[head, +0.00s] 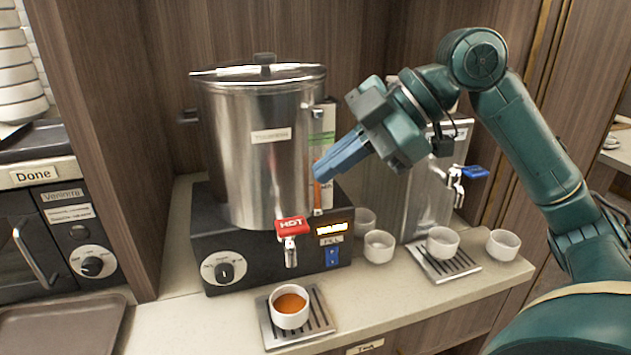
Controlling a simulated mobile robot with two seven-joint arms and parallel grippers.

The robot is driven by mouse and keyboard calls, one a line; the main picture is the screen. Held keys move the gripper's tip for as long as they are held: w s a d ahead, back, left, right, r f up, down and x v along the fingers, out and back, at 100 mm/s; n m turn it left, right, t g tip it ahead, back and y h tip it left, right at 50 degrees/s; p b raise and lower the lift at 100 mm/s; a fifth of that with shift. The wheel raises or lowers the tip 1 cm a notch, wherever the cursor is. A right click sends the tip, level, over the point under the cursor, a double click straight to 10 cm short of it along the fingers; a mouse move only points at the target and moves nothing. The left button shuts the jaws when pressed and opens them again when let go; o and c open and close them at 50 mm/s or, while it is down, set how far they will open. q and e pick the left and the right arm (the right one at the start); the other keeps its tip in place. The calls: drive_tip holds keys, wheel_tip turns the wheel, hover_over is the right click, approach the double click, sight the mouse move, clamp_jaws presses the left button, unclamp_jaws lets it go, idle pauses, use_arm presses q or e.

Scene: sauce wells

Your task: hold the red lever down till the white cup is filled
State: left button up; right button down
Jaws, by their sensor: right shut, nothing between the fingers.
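The red lever (291,226), marked HOT, sits on top of the tap at the front of the steel urn (245,160). The white cup (289,319) stands below the spout on a slotted drip tray (322,318). Brown-orange liquid shows in the cup, its surface a little below the rim. No stream shows between spout and cup. My right gripper (319,178) is shut and empty. Its blue fingers are above and right of the lever, apart from it, in front of the urn's upright gauge. My left gripper is not in view.
Several white cups stand right of the urn, one (443,243) on a second drip tray (449,272). Behind it is a second dispenser with a blue lever (474,172). The urn's black base (270,265) has a dial and a blue switch (332,257). A brown tray (60,328) lies at left.

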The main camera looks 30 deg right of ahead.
drive_tip(key=v, duration=0.2)
drive_tip(key=w+v, duration=0.1)
drive_tip(key=v, duration=0.2)
drive_tip(key=shift+s+d+r, duration=0.1)
drive_tip(key=shift+d+r, duration=0.15)
drive_tip(key=shift+r, duration=0.05)
